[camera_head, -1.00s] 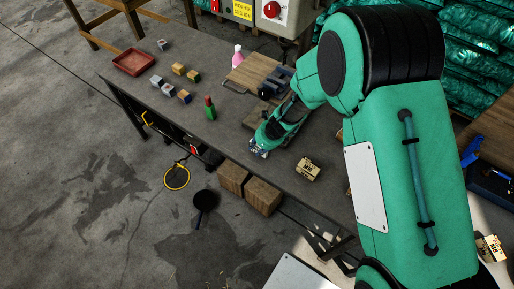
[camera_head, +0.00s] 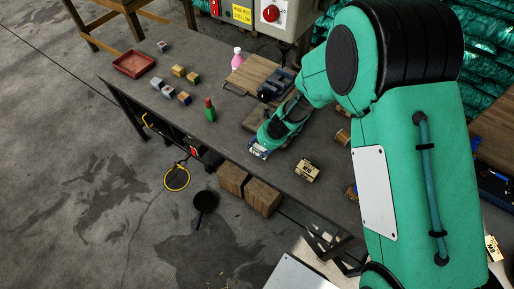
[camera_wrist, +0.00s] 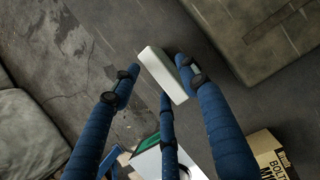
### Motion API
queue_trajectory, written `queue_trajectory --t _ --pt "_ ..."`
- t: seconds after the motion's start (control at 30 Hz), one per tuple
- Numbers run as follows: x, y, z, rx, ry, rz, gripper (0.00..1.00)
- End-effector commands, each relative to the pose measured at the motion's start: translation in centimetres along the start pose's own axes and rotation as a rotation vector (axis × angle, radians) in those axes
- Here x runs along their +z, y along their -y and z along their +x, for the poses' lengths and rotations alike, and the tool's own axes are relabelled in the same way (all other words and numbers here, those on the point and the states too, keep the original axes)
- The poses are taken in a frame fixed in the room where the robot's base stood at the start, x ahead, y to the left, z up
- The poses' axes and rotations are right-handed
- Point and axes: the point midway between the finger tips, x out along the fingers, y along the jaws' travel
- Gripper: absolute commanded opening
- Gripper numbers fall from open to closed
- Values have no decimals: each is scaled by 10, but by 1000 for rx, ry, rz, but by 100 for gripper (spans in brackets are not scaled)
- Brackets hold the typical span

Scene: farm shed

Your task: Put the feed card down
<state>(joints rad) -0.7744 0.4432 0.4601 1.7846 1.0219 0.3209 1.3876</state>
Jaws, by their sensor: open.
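A white slab-like piece, which I take for the feed card (camera_wrist: 162,74), shows between the fingertips of my gripper (camera_wrist: 158,82) in the wrist view. My gripper is open, with its blue fingers on either side of the piece and one below it. Whether any finger touches it is hard to tell. In the head view my gripper (camera_head: 258,151) is low at the near edge of the dark workbench (camera_head: 235,140). The card is too small there to make out clearly.
A bolt box (camera_head: 307,170) stands right of my gripper; it also shows in the wrist view (camera_wrist: 272,155). A wooden board (camera_head: 252,72) lies behind.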

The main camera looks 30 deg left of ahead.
Motion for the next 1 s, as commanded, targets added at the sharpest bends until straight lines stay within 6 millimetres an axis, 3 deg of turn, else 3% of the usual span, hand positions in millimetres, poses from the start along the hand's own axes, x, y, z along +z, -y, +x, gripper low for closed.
queue_trajectory --t 0.3,0.5,1.0 --pt "1 1 -57 -3 1 0 44" --pt "1 1 -81 -1 1 -1 44" --pt "0 0 -91 0 0 -1 44"
